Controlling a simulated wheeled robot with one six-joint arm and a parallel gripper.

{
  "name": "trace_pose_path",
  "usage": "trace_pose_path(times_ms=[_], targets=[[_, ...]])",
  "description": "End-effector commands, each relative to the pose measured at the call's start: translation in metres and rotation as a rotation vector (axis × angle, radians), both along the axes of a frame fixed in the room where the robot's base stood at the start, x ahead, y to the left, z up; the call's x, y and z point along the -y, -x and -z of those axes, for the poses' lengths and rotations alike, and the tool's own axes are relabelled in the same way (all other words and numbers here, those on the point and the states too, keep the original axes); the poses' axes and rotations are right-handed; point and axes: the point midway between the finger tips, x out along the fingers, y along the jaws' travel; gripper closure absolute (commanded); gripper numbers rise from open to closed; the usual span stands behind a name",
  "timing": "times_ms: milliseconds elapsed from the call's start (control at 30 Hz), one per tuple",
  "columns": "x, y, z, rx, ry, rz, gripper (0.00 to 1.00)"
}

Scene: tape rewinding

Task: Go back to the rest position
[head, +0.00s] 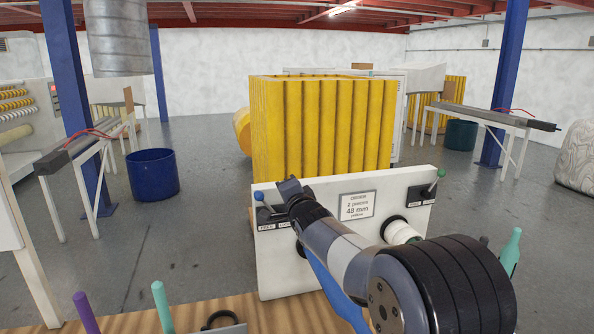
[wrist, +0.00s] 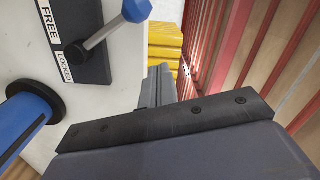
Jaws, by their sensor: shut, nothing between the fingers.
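My gripper (head: 289,187) is shut and empty at the upper left of the white machine panel (head: 278,272). It is just right of a lever with a blue knob (head: 259,196). In the wrist view the closed fingers (wrist: 158,85) are apart from that lever, whose blue knob (wrist: 136,9) is at the top beside a dark plate (wrist: 75,45) marked FREE and LOCKED. A blue roll (wrist: 22,128) on a dark flange shows at the left there. My arm hides part of the panel's middle.
A green-knobbed lever (head: 440,174) and a white roll (head: 402,231) are on the panel's right. A yellow corrugated box (head: 322,125) stands behind. Purple (head: 85,312) and green (head: 161,305) pegs rise from the wooden table (head: 200,315) in front. Open floor lies on both sides.

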Motion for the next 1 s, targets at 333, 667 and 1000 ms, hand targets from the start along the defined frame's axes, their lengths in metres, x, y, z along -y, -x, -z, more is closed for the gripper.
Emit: trace_pose_path(times_ms=[333,667,1000], targets=[[0.0,-0.002,0.004,-0.02,-0.069,-0.002,1.0],[0.0,-0.001,0.003,-0.016,-0.058,-0.002,1.0],[-0.001,0.004,-0.01,0.038,0.123,0.001,1.0]])
